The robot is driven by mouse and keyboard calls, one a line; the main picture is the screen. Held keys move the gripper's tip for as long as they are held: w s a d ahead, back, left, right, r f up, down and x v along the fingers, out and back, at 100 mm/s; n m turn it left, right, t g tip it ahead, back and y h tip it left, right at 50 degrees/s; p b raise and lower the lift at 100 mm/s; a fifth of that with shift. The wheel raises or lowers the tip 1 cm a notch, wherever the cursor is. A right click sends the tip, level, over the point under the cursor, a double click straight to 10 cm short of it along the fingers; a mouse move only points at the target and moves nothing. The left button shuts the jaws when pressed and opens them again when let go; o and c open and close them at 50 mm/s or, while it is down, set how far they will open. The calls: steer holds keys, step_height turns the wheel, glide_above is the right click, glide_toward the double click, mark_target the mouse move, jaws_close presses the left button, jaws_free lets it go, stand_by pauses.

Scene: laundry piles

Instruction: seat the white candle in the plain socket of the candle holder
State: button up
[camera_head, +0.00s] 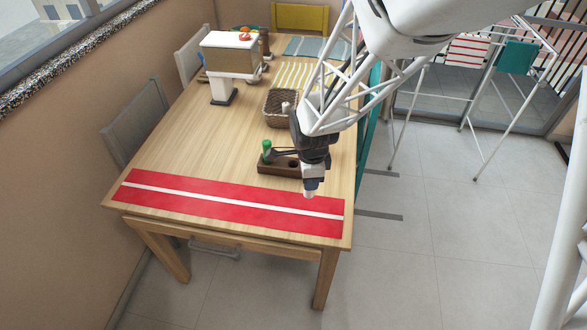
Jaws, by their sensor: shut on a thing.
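The candle holder (268,169) is a dark brown block on the wooden table, behind the red runner. A green candle (266,148) stands upright at its left end. A dark round socket shows toward its right side; the far right end is partly hidden by my arm. My gripper (311,189) points down just right of and in front of the holder. It is shut on the white candle (309,194), of which only a short pale end shows below the fingers. The candle is apart from the holder, over the right part of the table.
A red runner (225,203) with a white stripe lies along the front edge. A woven basket (272,112) with a pale object in it stands behind the holder, partly behind my arm. A white-topped stand (222,90) is further back left. The table's left middle is clear.

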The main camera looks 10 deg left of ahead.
steer(key=shift+s, duration=0.35)
steer(key=shift+w+a, duration=0.1)
steer(key=shift+w, duration=0.05)
glide_toward(281, 166)
steer(key=w+d+f, duration=0.1)
steer(key=w+d, duration=0.1)
steer(key=d, duration=0.2)
steer(key=shift+s+f, duration=0.1)
steer(key=shift+f, duration=0.05)
stand_by(0.4)
steer(key=shift+f, duration=0.1)
steer(key=shift+f, duration=1.7)
steer(key=shift+f, duration=0.1)
steer(key=o, duration=0.9)
